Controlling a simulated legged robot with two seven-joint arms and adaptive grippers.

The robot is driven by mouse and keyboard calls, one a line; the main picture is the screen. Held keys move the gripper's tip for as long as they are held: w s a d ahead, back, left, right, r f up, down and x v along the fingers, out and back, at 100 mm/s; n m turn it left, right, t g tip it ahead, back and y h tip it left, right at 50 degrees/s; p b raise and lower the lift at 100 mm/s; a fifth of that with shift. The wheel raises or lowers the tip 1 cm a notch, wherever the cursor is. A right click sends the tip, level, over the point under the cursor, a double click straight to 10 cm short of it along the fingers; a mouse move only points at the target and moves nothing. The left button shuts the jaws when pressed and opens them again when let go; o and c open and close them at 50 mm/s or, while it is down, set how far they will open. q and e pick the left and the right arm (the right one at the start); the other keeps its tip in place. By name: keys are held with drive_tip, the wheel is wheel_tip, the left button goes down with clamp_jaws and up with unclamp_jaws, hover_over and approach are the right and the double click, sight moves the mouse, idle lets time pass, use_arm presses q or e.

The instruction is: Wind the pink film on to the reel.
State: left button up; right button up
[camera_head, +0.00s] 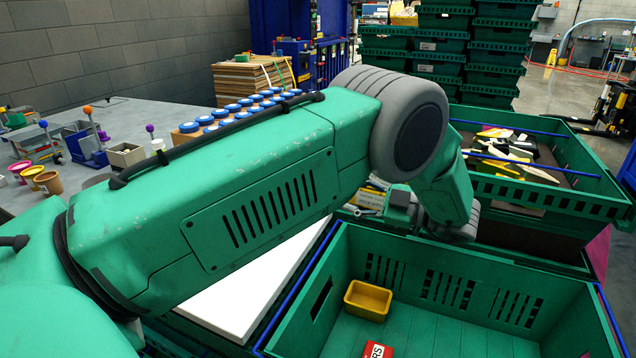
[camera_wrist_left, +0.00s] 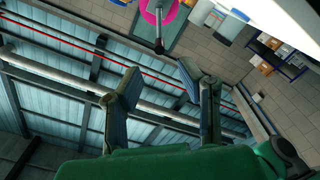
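My left arm crosses the head view from the left and its far end bends down behind the green crate; I cannot make out its fingers there. In the left wrist view my left gripper (camera_wrist_left: 160,70) is open, with its two fingers apart and nothing between them. A pink ring-shaped thing (camera_wrist_left: 149,14) with a dark rod shows at the top of that view, beyond the fingertips and apart from them. I cannot tell whether it is the film or the reel. A magenta patch (camera_head: 600,252) shows at the right edge of the head view, partly hidden. My right gripper is not in view.
A green crate (camera_head: 560,290) in front holds a yellow tray (camera_head: 368,300) and a red packet (camera_head: 377,350). Another green crate (camera_head: 545,203) behind holds mixed packages. A grey table (camera_head: 130,115) with cups and blue-capped jars stands left. A white board (camera_head: 245,290) lies below my arm.

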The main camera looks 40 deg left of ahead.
use_arm(q)
drive_tip(key=p+x, duration=0.1)
drive_tip(key=x, duration=0.7)
drive_tip(key=shift+a+f, duration=0.15)
drive_tip(key=shift+a, duration=0.15)
drive_tip(key=shift+d, duration=0.1)
clamp_jaws()
